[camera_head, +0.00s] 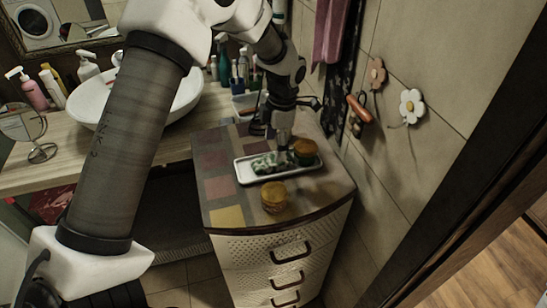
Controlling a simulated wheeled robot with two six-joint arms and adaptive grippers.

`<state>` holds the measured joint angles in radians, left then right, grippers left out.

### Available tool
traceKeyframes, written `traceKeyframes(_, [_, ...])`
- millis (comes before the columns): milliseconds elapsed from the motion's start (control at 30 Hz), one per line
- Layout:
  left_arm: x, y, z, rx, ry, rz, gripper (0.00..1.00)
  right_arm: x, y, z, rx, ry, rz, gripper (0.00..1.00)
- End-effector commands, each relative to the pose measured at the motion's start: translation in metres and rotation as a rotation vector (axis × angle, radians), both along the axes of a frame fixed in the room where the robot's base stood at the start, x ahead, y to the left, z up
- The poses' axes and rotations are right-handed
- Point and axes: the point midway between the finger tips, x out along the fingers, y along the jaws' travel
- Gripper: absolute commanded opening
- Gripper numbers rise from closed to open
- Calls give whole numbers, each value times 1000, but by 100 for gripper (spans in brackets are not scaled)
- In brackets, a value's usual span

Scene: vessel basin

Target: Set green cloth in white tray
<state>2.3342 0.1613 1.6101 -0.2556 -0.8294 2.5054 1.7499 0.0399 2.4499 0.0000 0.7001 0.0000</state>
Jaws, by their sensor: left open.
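The white tray (247,178) lies on top of the drawer cabinet, near its middle. The green cloth (266,164), patterned green and white, is a crumpled bundle lying in the left and middle part of the tray. My left gripper (283,145) points down just above the tray, over the right side of the cloth. It is open, and its fingertips are small and dark here, so I cannot tell whether they touch the cloth. My right gripper is out of view.
A round brown-topped jar (305,150) is at the tray's right end. A yellowish jar (274,196) stands in front of the tray. A basin (186,98), bottles and a round mirror (40,152) occupy the counter at left. A tiled wall rises at right.

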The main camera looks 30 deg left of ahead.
Motion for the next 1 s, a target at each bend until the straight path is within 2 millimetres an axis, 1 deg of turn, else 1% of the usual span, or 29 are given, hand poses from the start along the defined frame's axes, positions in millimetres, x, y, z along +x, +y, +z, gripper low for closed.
traceKeyframes(33, [2, -1, 12, 1, -6, -1, 80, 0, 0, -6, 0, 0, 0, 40])
traceKeyframes(133, [5, -3, 38, 1, -6, 0, 80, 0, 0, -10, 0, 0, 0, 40])
traceKeyframes(200, [6, -4, 52, 2, -4, 0, 80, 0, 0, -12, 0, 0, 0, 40])
traceKeyframes(300, [7, -4, 66, 1, -1, -1, 80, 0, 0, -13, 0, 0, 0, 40])
traceKeyframes(400, [7, -5, 72, 1, -1, 0, 80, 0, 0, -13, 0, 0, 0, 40])
traceKeyframes(667, [7, -5, 73, 1, 1, 0, 80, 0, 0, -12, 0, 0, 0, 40])
traceKeyframes(767, [7, -5, 83, 1, 0, 0, 80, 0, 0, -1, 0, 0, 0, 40])
traceKeyframes(1000, [7, -5, 130, 1, 0, 0, 80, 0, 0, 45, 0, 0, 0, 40])
